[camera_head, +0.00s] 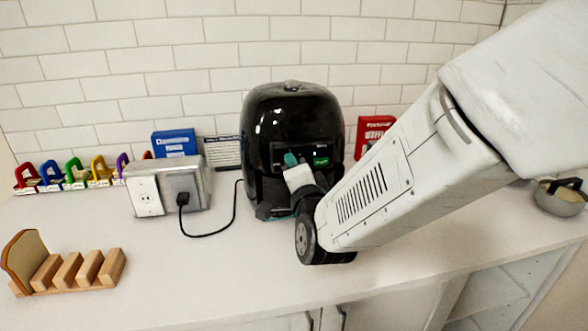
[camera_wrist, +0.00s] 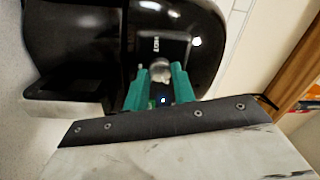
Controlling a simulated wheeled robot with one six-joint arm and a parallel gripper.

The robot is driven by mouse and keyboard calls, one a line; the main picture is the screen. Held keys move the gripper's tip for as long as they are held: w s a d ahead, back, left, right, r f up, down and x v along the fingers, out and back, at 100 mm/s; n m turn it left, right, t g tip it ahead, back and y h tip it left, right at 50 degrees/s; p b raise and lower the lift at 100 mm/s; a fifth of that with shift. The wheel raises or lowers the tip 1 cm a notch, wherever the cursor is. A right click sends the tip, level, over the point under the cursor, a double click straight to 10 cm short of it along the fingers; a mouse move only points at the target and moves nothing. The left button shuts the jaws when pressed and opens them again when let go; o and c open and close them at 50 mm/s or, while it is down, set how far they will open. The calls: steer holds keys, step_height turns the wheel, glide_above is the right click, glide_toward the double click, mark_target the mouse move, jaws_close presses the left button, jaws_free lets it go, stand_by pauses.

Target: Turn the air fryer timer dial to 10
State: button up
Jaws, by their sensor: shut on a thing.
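The black air fryer (camera_head: 285,108) stands on the counter against the tiled wall. In the wrist view the air fryer (camera_wrist: 190,18) fills the top, and the silver timer dial (camera_wrist: 160,70) sits between the teal fingertips of my gripper (camera_wrist: 160,76). My gripper is shut on the dial. In the head view my gripper (camera_head: 290,158) is at the front panel, and the dial is hidden behind it. I cannot read the dial's setting.
A metal outlet box (camera_head: 181,180) with a plugged-in black cord (camera_head: 222,228) stands left of the fryer. A blue box (camera_head: 174,143), a red box (camera_head: 375,127) and colored clips line the wall. A wooden rack (camera_head: 70,271) holds bread at front left.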

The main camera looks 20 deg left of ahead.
steer(key=o, duration=1)
steer(key=v, duration=0.8)
